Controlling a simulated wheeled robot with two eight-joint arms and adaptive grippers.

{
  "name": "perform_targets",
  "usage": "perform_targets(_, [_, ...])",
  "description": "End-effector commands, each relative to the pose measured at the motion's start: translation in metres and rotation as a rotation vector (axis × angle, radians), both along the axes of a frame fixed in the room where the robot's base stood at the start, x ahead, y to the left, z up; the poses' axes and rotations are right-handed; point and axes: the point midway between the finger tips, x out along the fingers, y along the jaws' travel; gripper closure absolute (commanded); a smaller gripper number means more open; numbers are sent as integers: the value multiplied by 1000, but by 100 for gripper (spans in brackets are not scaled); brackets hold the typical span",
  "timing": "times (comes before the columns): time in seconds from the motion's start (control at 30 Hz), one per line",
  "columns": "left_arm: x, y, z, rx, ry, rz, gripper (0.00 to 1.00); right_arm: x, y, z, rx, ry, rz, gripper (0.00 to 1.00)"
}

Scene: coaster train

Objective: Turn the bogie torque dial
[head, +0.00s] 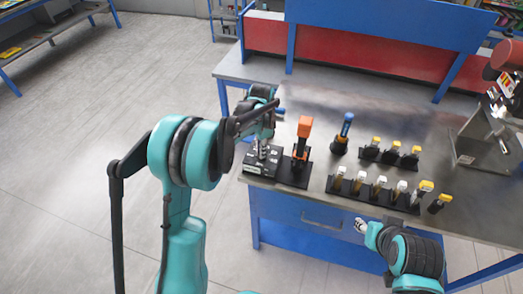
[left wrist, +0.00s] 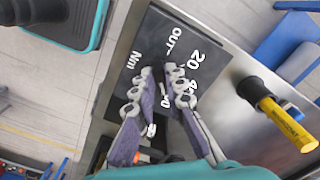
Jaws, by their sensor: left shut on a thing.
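The torque dial's black panel (head: 258,168) lies flat at the left front corner of the metal bench. In the left wrist view the panel (left wrist: 150,45) shows white marks reading "OUT", "20", "40" and "Nm". My left gripper (head: 262,148) comes down from above onto the panel. In the left wrist view its two fingers (left wrist: 158,85) are closed around the dial's knob at the panel's middle. The knob itself is mostly hidden between the fingers. My right gripper (head: 360,226) hangs in front of the bench, away from the dial; its opening is too small to judge.
An orange-and-black tool (head: 303,142) stands right beside the panel. A blue-handled tool (head: 346,128) and racks of yellow-topped tools (head: 378,188) stand farther right. A blue and red back panel (head: 380,55) rises behind. Open floor lies left of the bench.

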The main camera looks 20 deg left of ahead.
Motion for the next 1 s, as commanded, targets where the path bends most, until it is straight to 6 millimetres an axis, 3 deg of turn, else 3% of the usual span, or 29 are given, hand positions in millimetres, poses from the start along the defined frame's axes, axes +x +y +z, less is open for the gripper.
perform_targets(0.27, [0, 1, 0, 1, -2, 1, 100, 0, 0, 0, 0, 0, 0, 60])
perform_targets(0.3, [0, 1, 0, 1, -2, 1, 83, 0, 0, 0, 0, 0, 0, 60])
perform_targets(0.37, [0, 1, 0, 1, -1, 1, 67, 0, 0, 0, 0, 0, 0, 60])
perform_targets(0.77, [0, 0, 7, 1, -1, 1, 67, 0, 0, 0, 0, 0, 0, 60])
perform_targets(1.0, [0, 0, 52, 1, -1, 1, 67, 0, 0, 0, 0, 0, 0, 60])
